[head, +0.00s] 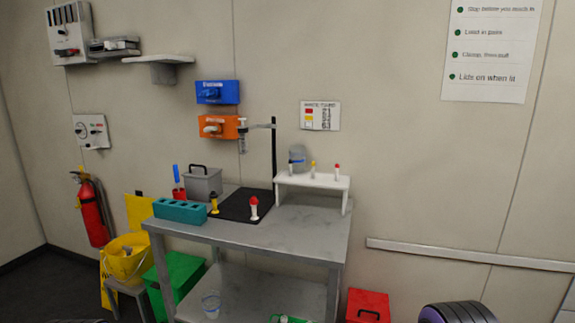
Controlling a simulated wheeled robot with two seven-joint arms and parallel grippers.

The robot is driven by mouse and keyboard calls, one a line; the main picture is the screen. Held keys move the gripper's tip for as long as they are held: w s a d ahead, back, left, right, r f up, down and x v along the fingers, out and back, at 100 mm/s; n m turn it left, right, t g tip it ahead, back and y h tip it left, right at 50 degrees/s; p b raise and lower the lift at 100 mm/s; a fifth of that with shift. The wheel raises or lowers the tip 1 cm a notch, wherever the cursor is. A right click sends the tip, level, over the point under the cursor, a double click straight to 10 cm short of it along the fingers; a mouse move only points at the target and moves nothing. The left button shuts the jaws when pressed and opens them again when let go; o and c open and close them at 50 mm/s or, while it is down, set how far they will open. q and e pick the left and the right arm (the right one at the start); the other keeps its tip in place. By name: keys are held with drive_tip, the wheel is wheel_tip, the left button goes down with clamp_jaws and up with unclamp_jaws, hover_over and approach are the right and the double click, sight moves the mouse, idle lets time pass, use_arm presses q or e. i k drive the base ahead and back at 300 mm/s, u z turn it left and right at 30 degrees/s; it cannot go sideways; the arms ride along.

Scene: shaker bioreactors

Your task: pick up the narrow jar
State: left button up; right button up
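Several clear vessels show, and I cannot tell for sure which is the narrow jar. A clear narrow vessel (242,143) hangs in the clamp of the black stand above the table. A clear open container (211,304) stands on the lower shelf. Neither of my grippers is in view.
The grey table (310,235) carries a teal block (180,211), a grey box (202,184), a black mat (238,206) and the white riser (312,181). A green crate (180,274) and yellow bucket (125,260) stand left, a red box (368,306) right. The table's front right is clear.

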sight(297, 153)
drive_tip(key=u, duration=1)
drive_tip(key=i, duration=1)
drive_tip(key=z, duration=0.5)
